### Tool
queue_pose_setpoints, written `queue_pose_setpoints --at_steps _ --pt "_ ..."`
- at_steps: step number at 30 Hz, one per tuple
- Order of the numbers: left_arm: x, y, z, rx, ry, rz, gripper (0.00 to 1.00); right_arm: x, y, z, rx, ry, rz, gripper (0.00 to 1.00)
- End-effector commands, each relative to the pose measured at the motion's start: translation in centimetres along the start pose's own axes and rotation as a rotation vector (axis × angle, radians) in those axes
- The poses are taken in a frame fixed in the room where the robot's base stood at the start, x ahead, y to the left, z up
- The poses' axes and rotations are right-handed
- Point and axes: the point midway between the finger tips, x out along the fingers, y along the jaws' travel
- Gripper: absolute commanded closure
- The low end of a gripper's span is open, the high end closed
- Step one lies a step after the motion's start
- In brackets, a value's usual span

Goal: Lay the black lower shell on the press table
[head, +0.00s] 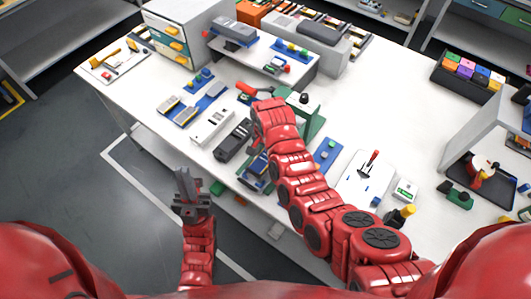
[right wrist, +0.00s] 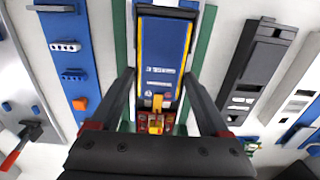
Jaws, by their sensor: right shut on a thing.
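A black shell (head: 235,138) lies on the white table, left of my right arm; in the right wrist view it is the dark piece (right wrist: 265,62) outside my right finger, apart from it. My right gripper (right wrist: 160,85) is shut on a blue piece (right wrist: 166,45) with yellow edges, over a green base (right wrist: 204,45). Whether the piece is lifted, I cannot tell. My arm covers much of this gripper in the head view. The green press (head: 313,120) stands beyond it. My left gripper (head: 185,188) is off the table's front edge, apart from everything; its finger gap is unclear.
A pale shell (head: 211,126) lies left of the black one. A blue board (head: 326,152) and a white board (head: 365,178) with a red-handled tool lie right of my arm. A raised shelf (head: 265,60) stands behind. Bare table shows at the right back.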

Motion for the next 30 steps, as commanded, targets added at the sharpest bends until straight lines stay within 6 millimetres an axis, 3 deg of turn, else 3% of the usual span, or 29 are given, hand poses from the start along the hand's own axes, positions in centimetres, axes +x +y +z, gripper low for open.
queue_pose_setpoints --at_steps 6,30 --pt "-1.4 0.1 0.2 0.000 0.000 0.000 1.00 1.7 -0.1 0.0 0.000 0.001 -0.001 0.79" --pt "-1.9 0.1 0.3 0.000 0.000 0.000 1.00 1.9 -0.1 0.0 0.000 0.001 -0.002 0.79"
